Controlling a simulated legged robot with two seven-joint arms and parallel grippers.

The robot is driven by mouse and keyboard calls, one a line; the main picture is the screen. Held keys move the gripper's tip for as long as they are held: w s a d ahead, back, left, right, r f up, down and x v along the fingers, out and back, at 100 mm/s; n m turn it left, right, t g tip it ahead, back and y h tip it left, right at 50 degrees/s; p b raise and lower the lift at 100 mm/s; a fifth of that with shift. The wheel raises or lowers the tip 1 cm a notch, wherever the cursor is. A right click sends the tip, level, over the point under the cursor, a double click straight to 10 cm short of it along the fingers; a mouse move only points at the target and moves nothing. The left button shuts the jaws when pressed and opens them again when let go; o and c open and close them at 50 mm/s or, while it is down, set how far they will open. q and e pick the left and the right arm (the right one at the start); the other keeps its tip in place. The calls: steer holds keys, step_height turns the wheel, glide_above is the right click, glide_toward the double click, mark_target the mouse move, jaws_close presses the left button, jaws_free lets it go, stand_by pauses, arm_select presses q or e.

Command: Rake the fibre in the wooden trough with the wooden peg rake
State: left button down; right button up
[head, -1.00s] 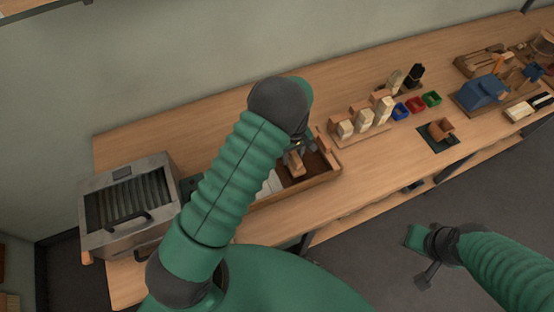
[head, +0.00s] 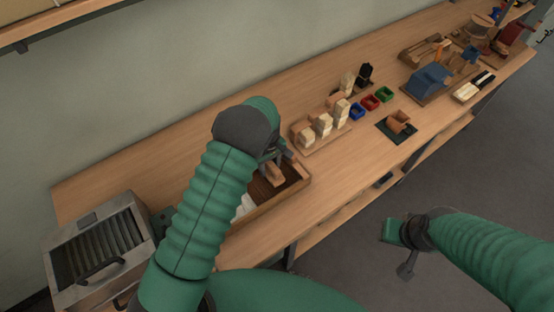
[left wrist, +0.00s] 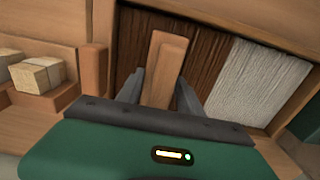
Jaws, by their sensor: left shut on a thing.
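The wooden trough (head: 296,187) lies on the bench, partly hidden behind my left arm. In the left wrist view it holds dark brown fibre (left wrist: 204,60) beside pale grey-white fibre (left wrist: 262,85). My left gripper (head: 272,160) is over the trough, its fingers on either side of the wooden peg rake (left wrist: 165,62), shut on it. The rake also shows in the head view (head: 275,174), over the brown fibre. Its pegs are hidden, so I cannot tell whether they touch the fibre. My right gripper (head: 406,262) hangs away from the bench, over the floor; its finger state is unclear.
A metal box with a ribbed top (head: 98,248) stands left of the trough. Wooden blocks with pale bristles (head: 323,124) stand just beyond its right end. Small coloured bins (head: 370,102) and a blue device (head: 429,81) are further right. The bench's back left is clear.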

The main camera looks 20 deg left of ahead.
arm_select(q)
steer(key=s+a, duration=0.2)
steer(key=s+a+p, duration=0.1)
steer(key=s+a, duration=0.1)
steer(key=s, duration=0.1)
steer(key=s+a, duration=0.2)
steer(key=s, duration=0.1)
steer(key=shift+s+a+r+p, duration=0.1)
steer(key=shift+a+p, duration=0.2)
steer(key=shift+p, duration=0.1)
steer(key=s+a, duration=0.6)
steer(key=s, duration=0.1)
steer(key=s+a, duration=0.3)
steer(key=s, duration=0.1)
steer(key=shift+s+b, duration=0.2)
steer(key=shift+b, duration=0.15)
